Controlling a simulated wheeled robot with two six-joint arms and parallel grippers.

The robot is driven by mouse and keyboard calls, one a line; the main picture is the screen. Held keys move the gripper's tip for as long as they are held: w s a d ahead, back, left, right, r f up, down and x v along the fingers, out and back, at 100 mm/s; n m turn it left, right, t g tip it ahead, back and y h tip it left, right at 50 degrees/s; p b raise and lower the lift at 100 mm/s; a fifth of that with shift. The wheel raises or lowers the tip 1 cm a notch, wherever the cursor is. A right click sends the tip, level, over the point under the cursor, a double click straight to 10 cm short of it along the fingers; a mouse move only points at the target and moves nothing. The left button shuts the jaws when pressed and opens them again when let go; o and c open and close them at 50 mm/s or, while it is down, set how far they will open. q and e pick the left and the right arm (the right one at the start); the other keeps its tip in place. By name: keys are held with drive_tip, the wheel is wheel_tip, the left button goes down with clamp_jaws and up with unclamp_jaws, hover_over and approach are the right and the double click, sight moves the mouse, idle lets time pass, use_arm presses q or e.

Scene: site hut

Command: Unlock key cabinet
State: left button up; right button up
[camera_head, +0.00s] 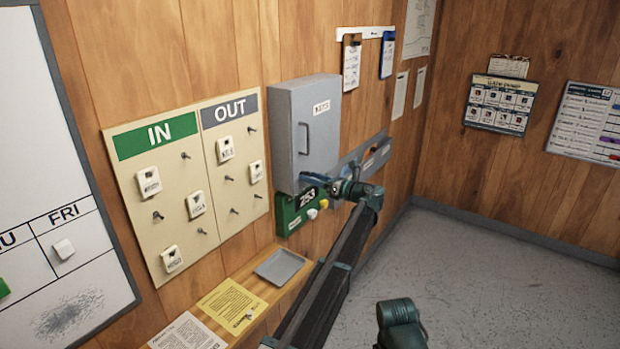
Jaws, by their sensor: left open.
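The grey key cabinet (309,112) hangs on the wood wall with its door shut, a dark handle and a small label. My left gripper (312,181) is open in front of the cabinet's lower edge, above the buttons. It hides part of the panel's top, and I cannot tell whether it touches anything. My right gripper is not in view.
An IN/OUT board (205,208) with tags on pegs is left of the cabinet. A grey rail (376,155) is to its right. Below, a wooden ledge (262,251) holds a grey tray (279,267), a yellow sheet (232,305) and a white sheet (188,333). The floor at right is clear.

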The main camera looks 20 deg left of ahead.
use_arm(q)
drive_tip(key=shift+w+a, duration=0.2)
drive_tip(key=shift+a, duration=0.3)
clamp_jaws()
